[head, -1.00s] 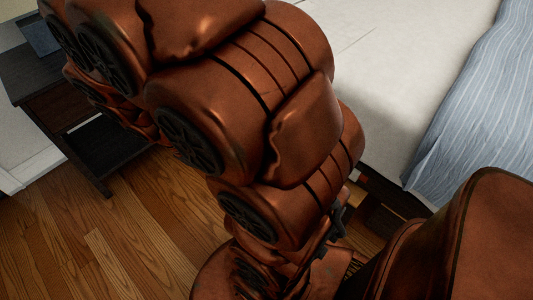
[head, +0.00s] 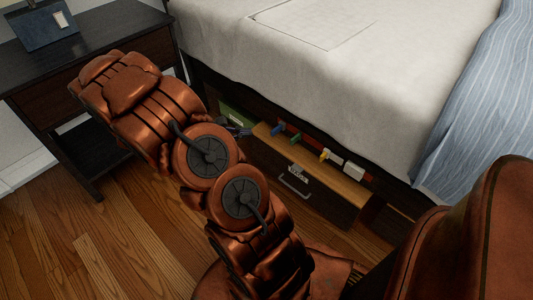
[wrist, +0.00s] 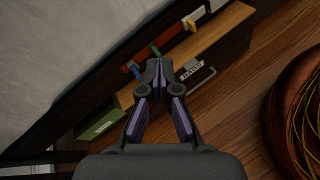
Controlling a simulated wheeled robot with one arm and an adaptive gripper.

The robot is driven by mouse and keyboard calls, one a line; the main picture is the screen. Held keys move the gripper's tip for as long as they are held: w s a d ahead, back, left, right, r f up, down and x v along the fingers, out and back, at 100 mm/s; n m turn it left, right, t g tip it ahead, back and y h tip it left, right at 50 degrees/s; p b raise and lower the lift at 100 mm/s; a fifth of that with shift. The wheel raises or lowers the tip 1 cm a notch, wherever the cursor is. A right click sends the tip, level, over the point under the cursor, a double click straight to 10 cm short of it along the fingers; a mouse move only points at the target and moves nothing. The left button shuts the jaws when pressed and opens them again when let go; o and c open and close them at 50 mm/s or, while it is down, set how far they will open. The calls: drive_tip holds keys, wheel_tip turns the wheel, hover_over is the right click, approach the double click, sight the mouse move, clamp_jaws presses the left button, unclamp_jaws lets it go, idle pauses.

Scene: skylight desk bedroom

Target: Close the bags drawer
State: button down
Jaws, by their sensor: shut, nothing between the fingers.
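The bags drawer (head: 322,201) sits low under the bed, with a dark front, a metal bar handle (head: 293,187) and a white label (head: 298,174). In the wrist view its label (wrist: 190,68) reads "BAGS", and the handle (wrist: 201,83) lies just right of my fingertips. A light wood strip runs along its top; how far it is pulled out is hard to tell. My gripper (head: 240,128) is near the bed's side, up and left of the handle in the head view. In the wrist view my gripper (wrist: 158,73) is shut and empty, covering part of the drawer.
Several small coloured pieces, including a yellow one (head: 324,155), line the wood strip (head: 346,186). A green box (wrist: 100,124) stands beside the drawer. The bed (head: 330,75) overhangs above. A dark desk (head: 100,40) stands at left. Wood floor (head: 110,235) is clear in front.

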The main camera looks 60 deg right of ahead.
drive_tip(key=w+d+f+n+t+h+b, duration=0.1)
drive_tip(key=w+d+f+n, duration=0.1)
drive_tip(key=f, duration=0.4)
drive_tip(key=w+d+f+n+t+h+b, duration=0.1)
drive_tip(key=d+f+n, duration=0.1)
drive_tip(key=f, duration=0.4)
drive_tip(key=n+t+b, duration=0.2)
drive_tip(key=n+b, duration=0.1)
drive_tip(key=n, duration=0.2)
approach(271, 147)
drive_tip(key=b+x, duration=0.4)
drive_tip(key=x, duration=0.1)
drive_tip(key=shift+s+f, duration=0.2)
drive_tip(key=shift+f, duration=0.25)
drive_tip(key=shift+s+d+r+b, duration=0.1)
drive_tip(key=shift+d+b, duration=0.2)
drive_tip(key=shift+d, duration=0.55)
